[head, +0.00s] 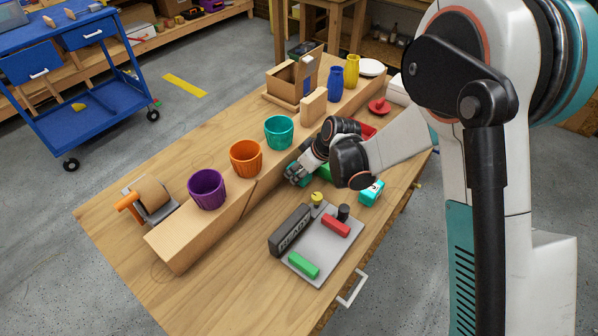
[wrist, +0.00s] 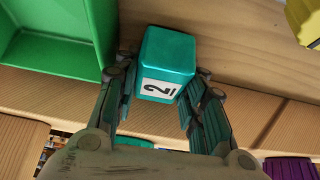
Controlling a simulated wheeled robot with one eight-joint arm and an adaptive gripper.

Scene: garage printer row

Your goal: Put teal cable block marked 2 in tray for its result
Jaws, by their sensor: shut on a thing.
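The teal block marked 2 (wrist: 168,63) is between the fingers of my gripper (wrist: 158,105) in the wrist view. Its white label with a dark 2 faces the camera, and my gripper is shut on it. In the head view my gripper (head: 298,174) is low over the table beside the wooden ledge; the held block cannot be clearly made out there. A green tray (wrist: 50,52) lies left of the block in the wrist view; a bit of it shows behind my wrist in the head view (head: 323,174). A red tray (head: 369,131) is partly hidden behind my arm.
Another teal block (head: 371,193) with a white label stands right of my wrist. A grey fixture plate (head: 318,252) with a READY sign (head: 290,230), red and green bars is in front. Purple (head: 206,189), orange (head: 246,158) and teal (head: 279,132) cups line the wooden ledge (head: 185,240).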

